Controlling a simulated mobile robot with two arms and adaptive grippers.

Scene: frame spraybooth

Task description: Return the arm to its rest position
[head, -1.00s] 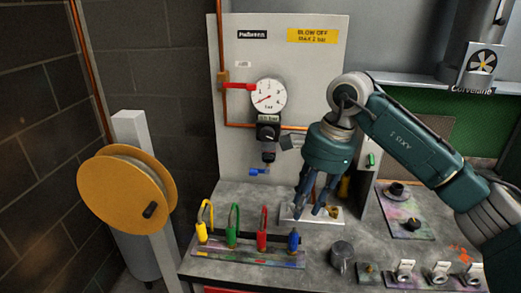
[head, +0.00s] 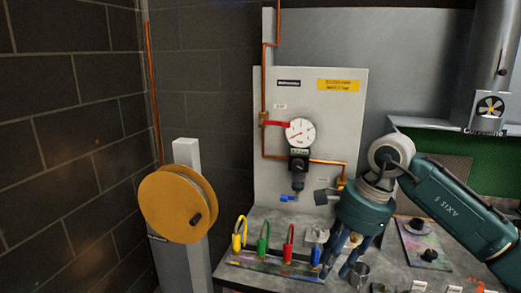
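My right arm (head: 450,205) comes in from the right, bent at a grey joint. My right gripper (head: 337,268) points down over the front of the bench, between the blue hook and a small metal cup. Its two dark fingers are apart, and I see nothing between them. The gripper body covers part of the bench behind it. My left gripper is not in view.
A gauge (head: 300,132) hangs on the back panel. An orange reel (head: 177,204) stands left.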

